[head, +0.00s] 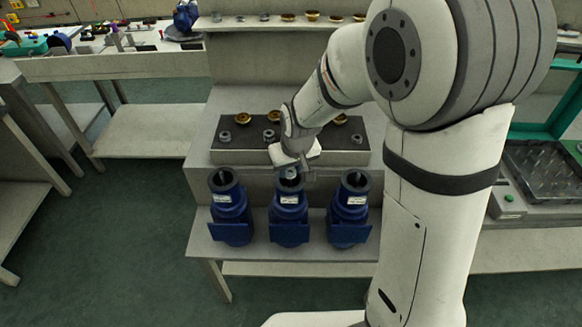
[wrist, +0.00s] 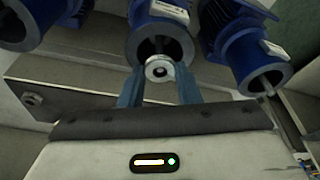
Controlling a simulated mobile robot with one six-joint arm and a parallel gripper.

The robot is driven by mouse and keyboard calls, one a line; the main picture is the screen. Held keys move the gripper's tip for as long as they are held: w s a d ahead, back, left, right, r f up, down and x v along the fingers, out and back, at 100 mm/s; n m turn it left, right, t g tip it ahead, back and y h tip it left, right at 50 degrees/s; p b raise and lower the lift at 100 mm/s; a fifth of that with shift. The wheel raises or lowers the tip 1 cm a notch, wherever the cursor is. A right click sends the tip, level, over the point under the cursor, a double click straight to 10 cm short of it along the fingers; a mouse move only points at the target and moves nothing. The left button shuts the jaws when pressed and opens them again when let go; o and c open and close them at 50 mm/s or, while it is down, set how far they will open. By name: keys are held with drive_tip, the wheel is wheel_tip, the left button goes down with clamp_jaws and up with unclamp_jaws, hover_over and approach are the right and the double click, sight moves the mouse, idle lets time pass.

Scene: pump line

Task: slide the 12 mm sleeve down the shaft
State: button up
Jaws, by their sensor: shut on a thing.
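Three blue pumps stand side by side on the bench, open ends up: the left pump (head: 231,207), the middle pump (head: 289,212) and the right pump (head: 350,209). My gripper (wrist: 159,88) is at the mouth of the middle pump. Its two fingers are shut on a silver ring-shaped sleeve (wrist: 160,68), whose dark bore faces the wrist camera. A thin shaft (wrist: 159,44) shows behind the sleeve inside the middle pump; I cannot tell whether the sleeve is around it. The sleeve's size cannot be read.
Behind the pumps, a dark panel (head: 243,153) on a raised step holds several brass and grey rings. A shelf (head: 240,25) above carries more small parts. A green-framed tray (head: 545,170) stands at right.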

drive_tip(key=o, duration=1)
drive_tip(key=shift+o, duration=0.2)
drive_tip(key=v, duration=0.7)
drive_tip(key=shift+r, duration=0.4)
drive_tip(key=shift+s, duration=0.1)
drive_tip(key=s+d+r+m, duration=0.2)
drive_tip(key=s+d, duration=0.4)
drive_tip(key=s, duration=0.2)
drive_tip(key=s+d+r+m+h, duration=0.1)
drive_tip(key=s+d+r+m, duration=0.1)
drive_tip(key=s+d, duration=0.5)
drive_tip(key=shift+s+d+r, duration=0.2)
drive_tip(key=shift+s+r, duration=0.2)
drive_tip(key=shift+s, duration=0.4)
